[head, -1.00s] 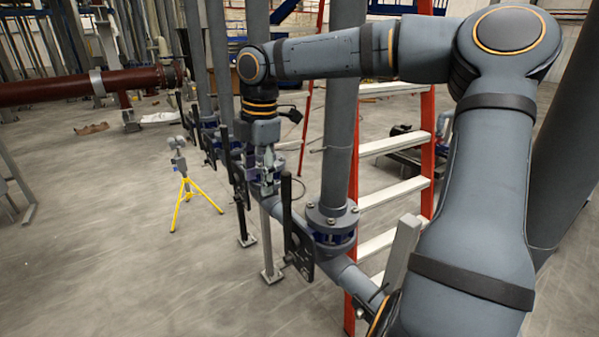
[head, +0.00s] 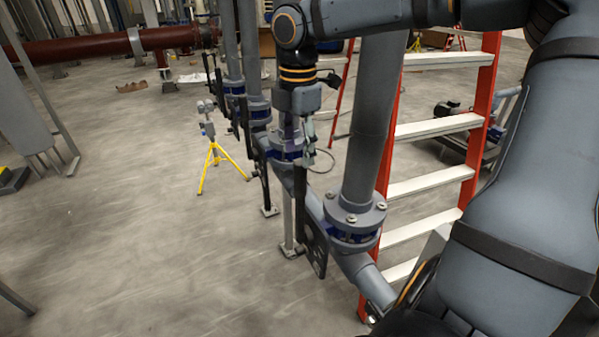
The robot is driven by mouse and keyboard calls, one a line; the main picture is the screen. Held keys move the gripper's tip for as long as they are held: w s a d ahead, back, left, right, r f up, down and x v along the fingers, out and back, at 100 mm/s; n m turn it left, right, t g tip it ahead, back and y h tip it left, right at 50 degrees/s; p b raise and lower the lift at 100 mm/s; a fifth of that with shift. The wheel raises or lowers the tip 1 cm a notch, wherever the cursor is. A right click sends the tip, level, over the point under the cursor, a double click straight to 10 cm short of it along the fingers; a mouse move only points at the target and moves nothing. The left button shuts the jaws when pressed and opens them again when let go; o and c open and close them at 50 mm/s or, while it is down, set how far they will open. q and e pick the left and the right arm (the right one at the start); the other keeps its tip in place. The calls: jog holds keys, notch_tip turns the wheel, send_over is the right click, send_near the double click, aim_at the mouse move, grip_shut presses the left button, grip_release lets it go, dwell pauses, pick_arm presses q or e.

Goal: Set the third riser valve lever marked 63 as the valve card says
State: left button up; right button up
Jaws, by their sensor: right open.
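A row of riser pipes with blue-banded flanged valves runs back from the lower right. The nearest valve (head: 352,222) carries a dark upright lever (head: 300,195) and a dark plate (head: 314,247) with holes. Behind it stands a second valve (head: 288,150), with farther valves (head: 258,108) beyond. Dark levers and plates show on their left sides. No number marks or valve card can be read. My right gripper (head: 308,150) points down beside the second valve, apart from the nearest lever as far as I can tell, with its fingers open. My left gripper is out of view.
A red ladder (head: 470,150) with pale rungs stands right of the nearest riser. A yellow tripod (head: 214,160) stands on the floor left of the row. A red-brown pipe (head: 90,45) crosses at the back left. The left floor is mostly clear.

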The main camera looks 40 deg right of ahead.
aim_at(300, 162)
jog(key=f, duration=0.1)
jog(key=d+f, duration=0.1)
jog(key=f, duration=0.2)
jog(key=shift+w+d+f, duration=0.15)
jog(key=shift+w+f, duration=0.05)
jog(key=shift+w, duration=0.2)
jog(key=f, duration=0.1)
jog(key=d+f, duration=0.1)
jog(key=f, duration=0.1)
jog(key=shift+w+d+p, duration=0.15)
jog(key=shift+w+p, duration=0.15)
jog(key=shift+w, duration=0.05)
jog(key=shift+s+a, duration=0.15)
jog(key=shift+a, duration=0.1)
jog(key=shift+s+a+r, duration=0.1)
jog(key=shift+s+a, duration=0.05)
jog(key=shift+a, duration=0.25)
jog(key=shift+c, duration=1.2)
jog(key=shift+d, duration=0.25)
jog(key=c, duration=0.4)
grip_shut()
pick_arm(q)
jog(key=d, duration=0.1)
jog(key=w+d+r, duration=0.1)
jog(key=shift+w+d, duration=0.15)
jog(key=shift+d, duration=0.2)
